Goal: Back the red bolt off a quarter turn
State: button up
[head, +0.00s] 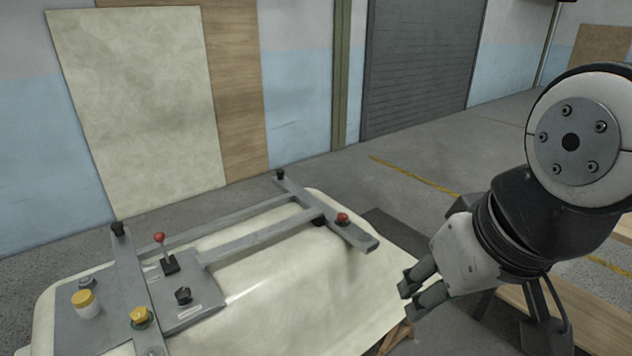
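A red bolt head (342,217) sits on the right crossbar (318,204) of a grey metal frame, near its front end. The frame lies on a pale bathtub shell (300,290). My gripper (408,290) is at the lower right, to the right of and nearer than the red bolt. It hangs clear of the bolt and points left. No object shows in it. Its two fingers look close together, and the gap between them is hard to make out. A red-knobbed lever (160,240) stands on the plate at the left of the frame.
A yellow knob (139,316), a black knob (183,295) and a yellow-lidded jar (86,304) are on the left of the frame. Black knobs (279,174) (118,229) top the crossbars' far ends. A pale panel (140,110) leans on the wall. Open floor lies behind.

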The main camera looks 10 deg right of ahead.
aim_at(342, 216)
jog(key=z, duration=0.1)
jog(key=i+j+u, duration=0.15)
jog(key=i+u, duration=0.2)
jog(key=i, duration=0.6)
